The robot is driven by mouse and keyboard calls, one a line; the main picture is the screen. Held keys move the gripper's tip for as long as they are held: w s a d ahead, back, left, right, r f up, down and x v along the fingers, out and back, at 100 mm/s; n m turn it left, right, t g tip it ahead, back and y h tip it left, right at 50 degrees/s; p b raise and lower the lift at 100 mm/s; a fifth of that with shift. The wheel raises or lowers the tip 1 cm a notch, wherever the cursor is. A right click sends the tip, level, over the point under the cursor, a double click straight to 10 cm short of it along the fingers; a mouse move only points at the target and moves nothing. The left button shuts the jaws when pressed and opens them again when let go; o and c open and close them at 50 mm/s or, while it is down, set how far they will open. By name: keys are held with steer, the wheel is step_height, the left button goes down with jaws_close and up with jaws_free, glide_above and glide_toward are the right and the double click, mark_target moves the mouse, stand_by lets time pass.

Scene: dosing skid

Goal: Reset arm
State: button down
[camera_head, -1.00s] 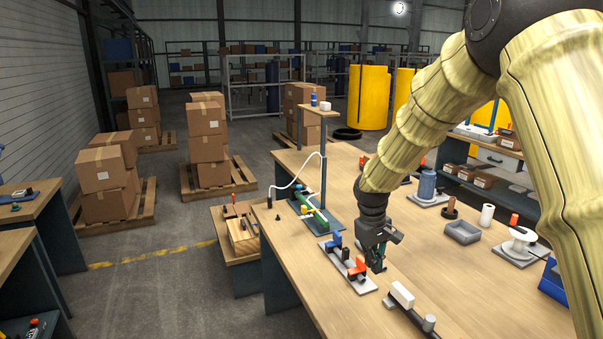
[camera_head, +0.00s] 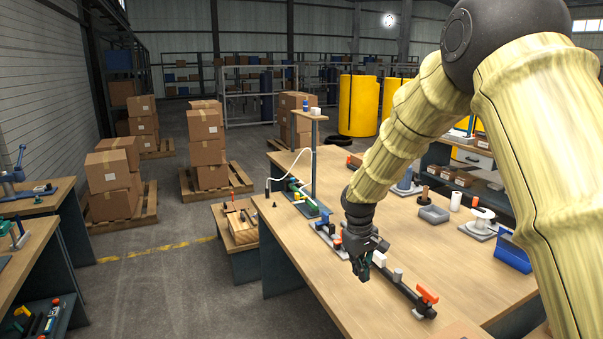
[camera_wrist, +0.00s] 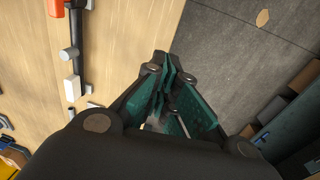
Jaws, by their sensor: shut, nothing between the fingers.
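My gripper (camera_head: 363,273) hangs from my arm above the front left part of the wooden workbench (camera_head: 455,265), pointing down. Its fingers are shut with nothing between them. In the wrist view the closed gripper (camera_wrist: 163,82) has teal finger pads and sits over the bench edge, with the grey floor to the right. The gripper hides part of this assembly.
A green-bodied fixture with a post (camera_head: 313,160) stands at the bench's far left. A grey tray (camera_head: 433,214), a white spool (camera_head: 482,218) and a blue bin (camera_head: 513,252) are on the right. A low side table (camera_head: 240,228) adjoins the left edge. Boxes on pallets stand beyond.

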step_height(320, 180, down, 15)
steer(key=s, duration=0.2)
steer(key=s+d+f+m+y+b, duration=0.1)
steer(key=s+f+m, duration=0.1)
steer(key=s+f, duration=0.9)
steer(key=s+d+f+m+y, duration=0.1)
steer(key=s+f, duration=0.5)
steer(key=s, duration=0.4)
steer(key=s+d+f+m, duration=0.1)
steer(key=s+f, duration=0.5)
steer(key=s, duration=0.3)
steer(key=s+d+f, duration=0.1)
steer(key=s, duration=0.7)
steer(key=s+d+f+m+b, duration=0.1)
steer(key=s+d, duration=0.1)
steer(key=s, duration=0.6)
steer(key=shift+d+g+h, duration=0.25)
steer(key=shift+g+h, duration=0.05)
steer(key=shift+g, duration=0.1)
